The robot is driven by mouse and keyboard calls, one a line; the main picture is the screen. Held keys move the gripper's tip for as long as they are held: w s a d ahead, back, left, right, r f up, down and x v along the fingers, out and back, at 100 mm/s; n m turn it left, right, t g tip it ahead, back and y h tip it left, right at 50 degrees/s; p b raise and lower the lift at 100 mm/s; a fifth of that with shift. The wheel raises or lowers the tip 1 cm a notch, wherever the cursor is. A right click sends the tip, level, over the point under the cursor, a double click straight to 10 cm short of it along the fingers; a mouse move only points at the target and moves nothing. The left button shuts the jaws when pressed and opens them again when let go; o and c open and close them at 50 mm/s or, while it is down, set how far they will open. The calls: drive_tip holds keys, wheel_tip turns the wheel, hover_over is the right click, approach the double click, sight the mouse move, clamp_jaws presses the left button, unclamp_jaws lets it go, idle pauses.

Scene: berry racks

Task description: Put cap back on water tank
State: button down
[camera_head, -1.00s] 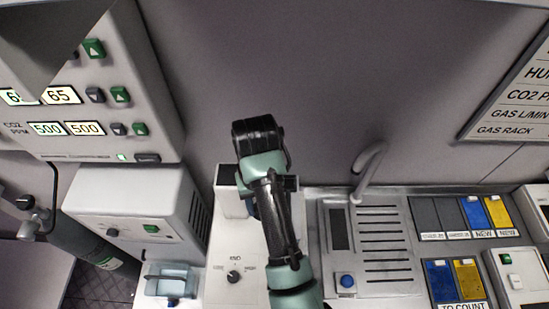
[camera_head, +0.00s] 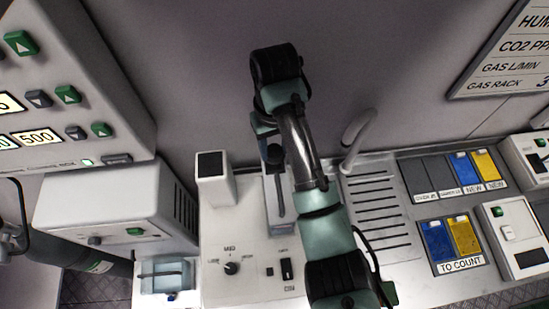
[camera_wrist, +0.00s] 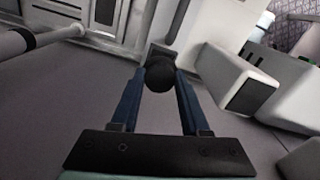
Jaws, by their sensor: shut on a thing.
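My gripper (camera_wrist: 161,76) has two blue fingers in the wrist view, shut on a dark round thing (camera_wrist: 159,73). I cannot tell for sure whether this is the cap. In the head view my arm reaches over the white dial unit (camera_head: 215,235), and its links largely hide the fingers and what they hold. A small bluish translucent container (camera_head: 165,276), which may be the water tank, stands at the lower left, in front of a white box (camera_head: 120,205). The gripper is to the right of and apart from it. Whether its top is covered is unclear.
A white post with a black top (camera_head: 213,178) rises from the dial unit beside my arm. A control panel (camera_head: 75,95) stands at the left. A curved grey pipe (camera_head: 355,138) and a grooved plate (camera_head: 375,205) are on the right. Blue and yellow slots (camera_head: 450,240) lie farther right.

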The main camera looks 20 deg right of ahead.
sight(275, 151)
drive_tip(key=shift+f, duration=1.9)
drive_tip(key=shift+c, duration=2)
unclamp_jaws()
wheel_tip(275, 151, up, 12)
drive_tip(key=p, duration=0.6)
drive_tip(key=shift+p, duration=0.35)
